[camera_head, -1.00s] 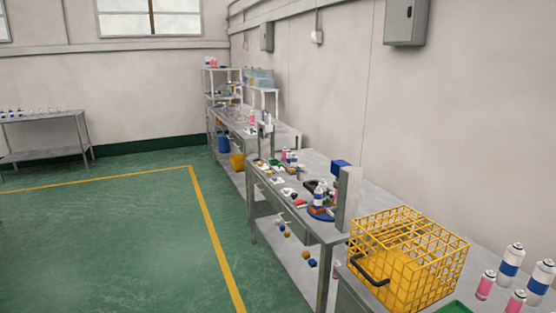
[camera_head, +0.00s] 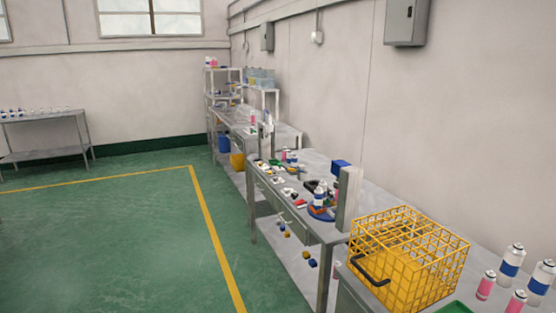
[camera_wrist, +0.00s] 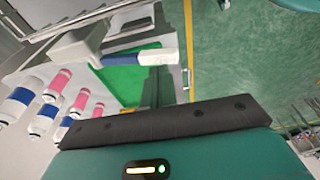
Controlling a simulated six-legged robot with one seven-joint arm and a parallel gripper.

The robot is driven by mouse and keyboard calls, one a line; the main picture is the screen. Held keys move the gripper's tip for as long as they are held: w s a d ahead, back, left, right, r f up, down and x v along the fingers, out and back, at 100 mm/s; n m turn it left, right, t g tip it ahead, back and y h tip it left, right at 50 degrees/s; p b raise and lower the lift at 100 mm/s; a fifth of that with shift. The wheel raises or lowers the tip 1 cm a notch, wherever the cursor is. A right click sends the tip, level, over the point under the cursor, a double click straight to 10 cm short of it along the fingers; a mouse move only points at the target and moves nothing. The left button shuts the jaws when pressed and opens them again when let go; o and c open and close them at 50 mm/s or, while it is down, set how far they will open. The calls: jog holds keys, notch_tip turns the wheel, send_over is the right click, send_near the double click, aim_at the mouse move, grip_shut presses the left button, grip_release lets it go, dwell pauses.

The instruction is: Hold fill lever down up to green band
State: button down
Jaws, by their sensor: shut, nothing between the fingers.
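In the wrist view a pale grey block (camera_wrist: 78,48) has a blue bar (camera_wrist: 122,59) ending in a white grip (camera_wrist: 158,57). It may be the fill lever, but I cannot tell for certain. I cannot make out a green band on it. My gripper (camera_wrist: 170,121) fills the lower part of the wrist view as a black bar on a teal body with a small lit indicator. It is shut and empty, with a visible gap in the picture between it and the white grip. The head view shows neither my gripper nor a clear lever.
A green tray (camera_wrist: 125,85) lies behind the blue bar in the wrist view. Blue-white cans (camera_wrist: 18,102) and pink cans (camera_wrist: 58,82) stand at its left. A yellow wire cage (camera_head: 408,262) stands on the near bench. Open green floor (camera_head: 110,235) lies left.

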jog(key=shift+f, duration=0.1)
notch_tip(320, 180, down, 7)
dwell(1.6)
jog(key=shift+d, duration=0.1)
dwell(5.9)
